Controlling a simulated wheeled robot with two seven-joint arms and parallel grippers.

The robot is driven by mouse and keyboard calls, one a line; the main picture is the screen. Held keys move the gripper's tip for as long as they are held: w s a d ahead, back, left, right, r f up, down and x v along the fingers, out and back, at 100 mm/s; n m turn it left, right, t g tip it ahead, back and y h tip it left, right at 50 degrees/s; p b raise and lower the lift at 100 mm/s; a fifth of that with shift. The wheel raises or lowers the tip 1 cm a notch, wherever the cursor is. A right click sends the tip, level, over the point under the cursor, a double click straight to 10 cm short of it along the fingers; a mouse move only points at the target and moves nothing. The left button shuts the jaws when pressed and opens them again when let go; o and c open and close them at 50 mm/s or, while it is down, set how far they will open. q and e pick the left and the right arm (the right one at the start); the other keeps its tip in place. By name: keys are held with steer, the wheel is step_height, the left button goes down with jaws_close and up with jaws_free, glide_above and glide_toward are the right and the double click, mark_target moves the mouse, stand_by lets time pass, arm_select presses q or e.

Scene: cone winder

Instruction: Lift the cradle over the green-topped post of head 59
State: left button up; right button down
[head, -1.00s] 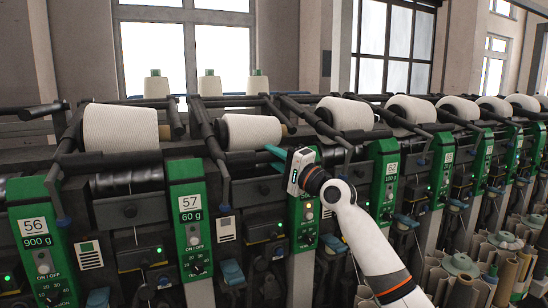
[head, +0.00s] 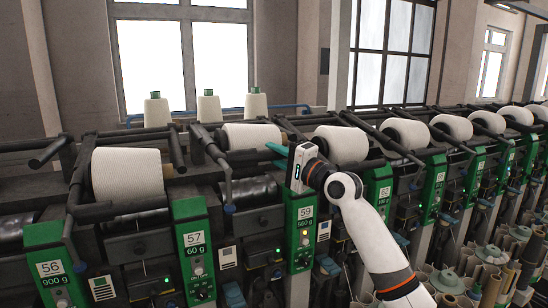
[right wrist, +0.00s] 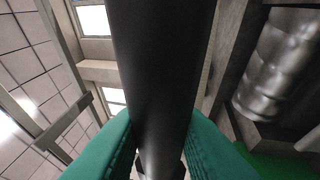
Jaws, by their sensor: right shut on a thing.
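The green-topped post of head 59 (head: 300,241) stands upright near the middle of the head view, with its label and yellow lamp in sight. My right gripper (head: 277,151) has its teal fingers shut on the dark bar of the cradle, just above and left of the post's top. The white gripper body covers part of that top. The cradle's cone of yarn (head: 251,135) sits raised behind the fingers. In the right wrist view, the black cradle bar (right wrist: 157,75) runs between both teal fingers. My left gripper is not in view.
The post of head 57 (head: 194,255) and a large cone (head: 126,175) are to the left. Another cone (head: 343,143) sits close behind my right gripper. Dark arms and rails run along the machine. Several cones and green posts continue to the right.

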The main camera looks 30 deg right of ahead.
steer(key=shift+r, duration=0.4)
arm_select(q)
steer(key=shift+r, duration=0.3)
arm_select(e)
steer(key=shift+f, duration=0.2)
steer(key=c, duration=1.2)
jaws_free()
steer(key=shift+c, duration=0.2)
steer(key=shift+s, duration=0.1)
arm_select(q)
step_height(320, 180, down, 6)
steer(key=b, duration=0.6)
arm_select(e)
steer(key=v, duration=1.2)
